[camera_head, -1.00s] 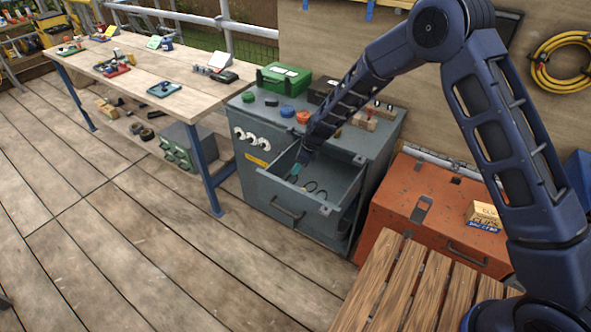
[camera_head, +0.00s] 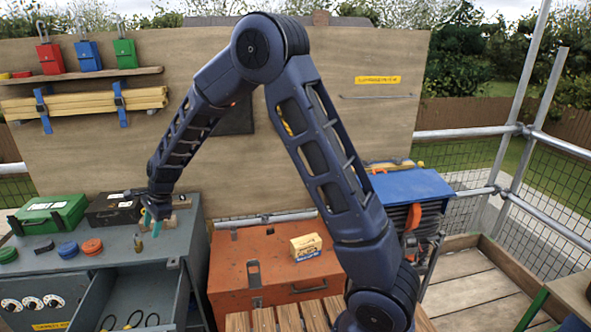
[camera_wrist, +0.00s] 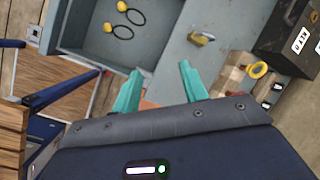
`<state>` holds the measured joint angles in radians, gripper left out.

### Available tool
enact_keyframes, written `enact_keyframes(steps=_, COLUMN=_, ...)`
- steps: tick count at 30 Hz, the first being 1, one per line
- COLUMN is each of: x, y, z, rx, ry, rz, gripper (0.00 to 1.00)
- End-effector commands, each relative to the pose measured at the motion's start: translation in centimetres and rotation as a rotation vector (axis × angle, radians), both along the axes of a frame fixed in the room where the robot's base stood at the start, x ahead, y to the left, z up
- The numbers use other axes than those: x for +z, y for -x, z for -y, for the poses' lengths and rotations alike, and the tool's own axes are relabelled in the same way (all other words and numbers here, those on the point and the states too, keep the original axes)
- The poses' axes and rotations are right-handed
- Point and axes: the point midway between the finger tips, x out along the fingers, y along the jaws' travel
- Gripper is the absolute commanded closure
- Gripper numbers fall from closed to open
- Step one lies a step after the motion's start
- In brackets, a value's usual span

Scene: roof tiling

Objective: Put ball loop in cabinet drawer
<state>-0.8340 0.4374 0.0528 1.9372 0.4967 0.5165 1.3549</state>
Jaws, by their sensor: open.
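The grey cabinet (camera_head: 112,268) is at the lower left of the head view. Its drawer (camera_head: 142,294) is pulled open, cut off by the frame's bottom edge. Dark ball loops (camera_head: 132,320) lie on its floor; the wrist view shows two black loops (camera_wrist: 123,32) with yellow balls in the drawer (camera_wrist: 88,42). My gripper (camera_head: 152,225) is above the rear right of the cabinet top, clear of the drawer. In the wrist view, its teal fingers (camera_wrist: 160,80) are spread apart with nothing between them.
A brass-coloured object (camera_wrist: 201,38) lies on the cabinet top. Green box (camera_head: 52,213), black box (camera_head: 112,211), blue disc (camera_head: 67,249) and red disc (camera_head: 92,246) are there too. An orange chest (camera_head: 270,262) carrying a small carton (camera_head: 306,246) stands right of the cabinet.

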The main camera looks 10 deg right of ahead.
Motion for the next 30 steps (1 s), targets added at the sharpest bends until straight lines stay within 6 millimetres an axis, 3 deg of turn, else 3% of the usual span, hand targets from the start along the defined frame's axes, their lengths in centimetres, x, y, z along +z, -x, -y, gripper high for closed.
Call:
enact_keyframes(steps=1, x=1.9, y=-1.0, z=2.1, rx=0.017, ry=-0.004, rz=0.027, gripper=0.57)
enact_keyframes(steps=7, x=7.6, y=-3.2, z=10.0, rx=0.118, ry=0.009, rz=0.129, gripper=0.57)
enact_keyframes(steps=15, x=13.9, y=-3.8, z=21.0, rx=0.249, ry=0.053, rz=0.263, gripper=0.57)
enact_keyframes(steps=23, x=18.4, y=-2.0, z=31.2, rx=0.369, ry=0.126, rz=0.377, gripper=0.57)
enact_keyframes(steps=30, x=21.2, y=1.5, z=39.9, rx=0.478, ry=0.214, rz=0.462, gripper=0.57)
